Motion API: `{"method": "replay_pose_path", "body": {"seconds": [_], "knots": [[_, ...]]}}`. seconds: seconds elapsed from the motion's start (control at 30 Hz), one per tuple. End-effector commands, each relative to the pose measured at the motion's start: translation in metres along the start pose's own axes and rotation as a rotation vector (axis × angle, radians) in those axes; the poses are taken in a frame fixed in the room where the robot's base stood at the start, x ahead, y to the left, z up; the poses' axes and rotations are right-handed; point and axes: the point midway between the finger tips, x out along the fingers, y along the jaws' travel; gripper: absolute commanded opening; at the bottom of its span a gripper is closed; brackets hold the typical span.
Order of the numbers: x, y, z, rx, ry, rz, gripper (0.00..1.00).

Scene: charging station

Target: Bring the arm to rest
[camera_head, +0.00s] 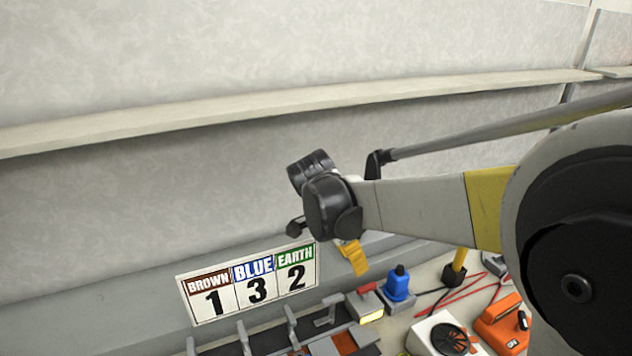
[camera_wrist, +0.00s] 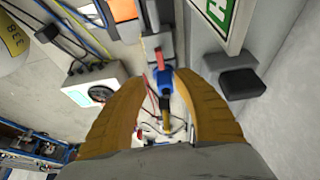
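My arm reaches in from the right in the head view, and my gripper (camera_head: 353,257) shows as a yellow finger below its dark wrist. In the wrist view, the two yellow fingers of my gripper (camera_wrist: 162,78) are spread apart with nothing held between them. Through the gap I see a blue plug (camera_wrist: 163,87) beyond the fingertips. The blue plug (camera_head: 397,285) also stands upright on the bench in the head view, to the right of and below the finger. Most of the gripper is hidden behind the wrist in the head view.
A sign (camera_head: 250,283) reads BROWN 1, BLUE 3, EARTH 2. A yellow plug (camera_head: 455,268), red cables (camera_head: 478,293), a pale box with a round fan (camera_head: 440,334) and an orange device (camera_head: 502,324) crowd the bench. A shelf ledge (camera_head: 250,105) crosses the wall.

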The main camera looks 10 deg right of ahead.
Motion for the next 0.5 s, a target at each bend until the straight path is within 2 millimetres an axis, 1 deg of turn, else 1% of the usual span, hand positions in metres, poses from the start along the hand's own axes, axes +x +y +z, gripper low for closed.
{"method": "replay_pose_path", "body": {"seconds": [0.07,0.17,0.33,0.5], "knots": [[-0.005,0.009,-0.004,-0.042,-0.011,-0.017,0.36],[-0.016,0.03,-0.013,-0.157,-0.039,-0.07,0.36],[-0.036,0.083,-0.022,-0.45,-0.064,-0.23,0.36],[-0.044,0.135,-0.019,-0.735,-0.013,-0.405,0.36]]}}
